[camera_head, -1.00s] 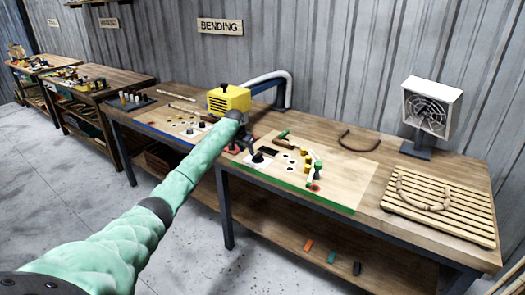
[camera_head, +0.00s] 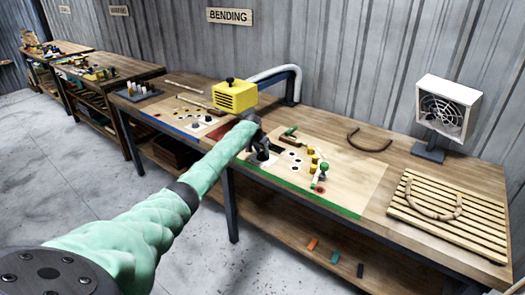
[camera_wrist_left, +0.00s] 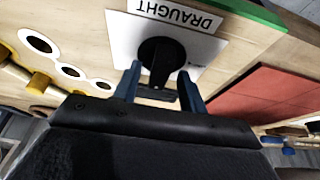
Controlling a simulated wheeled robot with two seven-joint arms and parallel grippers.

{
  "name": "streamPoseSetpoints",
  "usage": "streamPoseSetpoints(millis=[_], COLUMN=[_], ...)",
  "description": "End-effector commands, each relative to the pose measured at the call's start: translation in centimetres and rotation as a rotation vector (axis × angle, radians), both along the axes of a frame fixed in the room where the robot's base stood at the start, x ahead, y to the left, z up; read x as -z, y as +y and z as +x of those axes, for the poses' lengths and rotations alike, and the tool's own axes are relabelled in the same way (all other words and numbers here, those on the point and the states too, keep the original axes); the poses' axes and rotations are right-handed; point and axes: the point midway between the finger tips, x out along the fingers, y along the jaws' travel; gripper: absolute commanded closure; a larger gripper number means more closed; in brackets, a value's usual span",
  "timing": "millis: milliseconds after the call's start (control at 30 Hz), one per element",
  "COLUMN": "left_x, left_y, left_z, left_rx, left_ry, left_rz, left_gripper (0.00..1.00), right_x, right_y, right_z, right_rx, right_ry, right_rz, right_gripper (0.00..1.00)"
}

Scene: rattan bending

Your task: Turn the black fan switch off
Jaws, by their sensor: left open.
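The black fan switch (camera_wrist_left: 160,50) is a round knob on a white plate (camera_wrist_left: 124,38) labelled DRAUGHT. In the head view the knob (camera_head: 263,155) sits at the left end of the green-edged board, partly behind my gripper. My left gripper (camera_wrist_left: 159,72) is open, its two fingertips at either side of the knob's near part; I cannot tell whether they touch it. It also shows in the head view (camera_head: 258,143), low over the board. The white box fan (camera_head: 443,113) stands at the back right of the bench. My right gripper is not in view.
A yellow box (camera_head: 235,96) with a black knob on top stands behind my left arm, near a white bent pipe (camera_head: 275,73). Pegs and a green-handled tool (camera_head: 318,176) are on the board. A slatted rack (camera_head: 420,225) with a bent rattan piece lies at the right.

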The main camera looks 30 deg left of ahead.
Motion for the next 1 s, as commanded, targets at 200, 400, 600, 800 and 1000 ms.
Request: streamPoseSetpoints(millis=[200, 400, 600, 800, 1000], left_x=[0.72, 0.78, 0.76, 0.69, 0.56], left_y=[-0.02, -0.02, -0.01, -0.03, -0.15], left_z=[0.32, 0.33, 0.31, 0.31, 0.34], left_rx=[-0.001, 0.0, 0.0, -0.011, -0.077], left_ry=[0.0, -0.001, -0.001, -0.001, -0.001], left_rz=[0.001, 0.001, 0.001, 0.001, 0.0], left_gripper=[0.58, 0.58, 0.87, 0.86, 0.86], right_x=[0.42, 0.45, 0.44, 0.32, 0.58], right_y=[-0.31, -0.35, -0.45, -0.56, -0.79], right_z=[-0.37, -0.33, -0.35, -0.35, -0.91], right_rx=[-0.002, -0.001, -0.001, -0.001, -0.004], right_ry=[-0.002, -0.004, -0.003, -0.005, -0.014], right_rz=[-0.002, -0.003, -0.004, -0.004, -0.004], right_gripper=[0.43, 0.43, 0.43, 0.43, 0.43])
